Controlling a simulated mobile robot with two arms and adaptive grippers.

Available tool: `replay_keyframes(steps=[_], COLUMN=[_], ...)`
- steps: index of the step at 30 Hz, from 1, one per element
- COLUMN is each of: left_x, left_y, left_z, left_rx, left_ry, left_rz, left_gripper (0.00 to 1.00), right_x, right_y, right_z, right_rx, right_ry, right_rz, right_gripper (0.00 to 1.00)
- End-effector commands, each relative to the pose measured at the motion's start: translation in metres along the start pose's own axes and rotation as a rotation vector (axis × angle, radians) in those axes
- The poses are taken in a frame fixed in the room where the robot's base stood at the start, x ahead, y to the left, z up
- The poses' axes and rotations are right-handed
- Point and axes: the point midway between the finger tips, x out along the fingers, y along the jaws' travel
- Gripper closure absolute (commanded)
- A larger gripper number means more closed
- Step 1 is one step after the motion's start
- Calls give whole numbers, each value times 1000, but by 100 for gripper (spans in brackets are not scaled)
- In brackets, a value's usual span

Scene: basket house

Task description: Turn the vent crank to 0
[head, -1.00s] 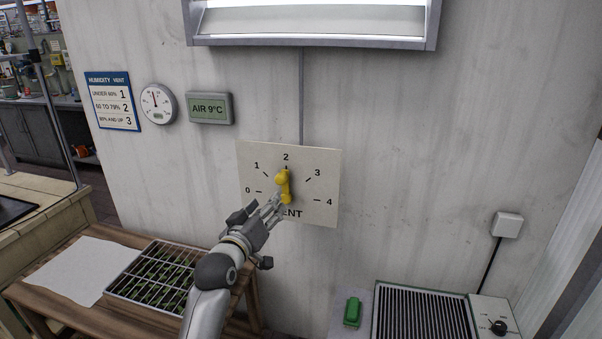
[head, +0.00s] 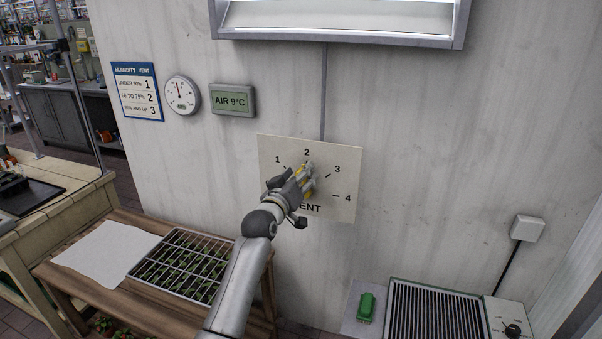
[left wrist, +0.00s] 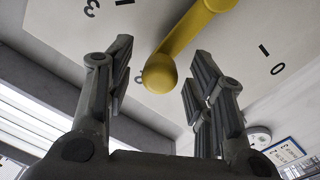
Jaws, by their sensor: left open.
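The yellow vent crank (left wrist: 178,50) is mounted on a pale dial plate (head: 345,168) on the wall, numbered 0 to 4. Its arm points up, about toward 2. In the left wrist view, its round knob lies between the two fingers of my open left gripper (left wrist: 160,85), with gaps on both sides. In the head view, my left gripper (head: 305,172) is in front of the dial and covers most of the crank and the 0 mark. My right gripper is not in view.
A seedling tray (head: 183,265) stands on a wooden bench below. A green object (head: 366,308) and a grille (head: 437,310) are at lower right.

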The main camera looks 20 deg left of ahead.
Motion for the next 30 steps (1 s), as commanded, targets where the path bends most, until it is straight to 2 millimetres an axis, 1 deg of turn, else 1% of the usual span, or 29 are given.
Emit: replay_keyframes(steps=[3, 6, 15, 16, 27, 30], left_x=[8, 10, 12, 12, 12, 12], left_y=[0, 0, 0, 0, 0, 0], left_z=[-1, 0, 0, 0, 0, 0], left_rx=[1, 1, 1, 1, 1, 1], left_ry=[0, 0, 1, 0, 0, 0], left_rz=[0, -1, -1, -1, -1, -1], left_gripper=[51, 51, 51, 52, 100, 100], right_x=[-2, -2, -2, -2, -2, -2], right_y=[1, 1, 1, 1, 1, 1], right_z=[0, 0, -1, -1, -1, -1], right_rx=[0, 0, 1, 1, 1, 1], right_ry=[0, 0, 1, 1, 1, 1], right_rz=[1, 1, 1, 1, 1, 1], right_gripper=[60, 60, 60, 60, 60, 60])
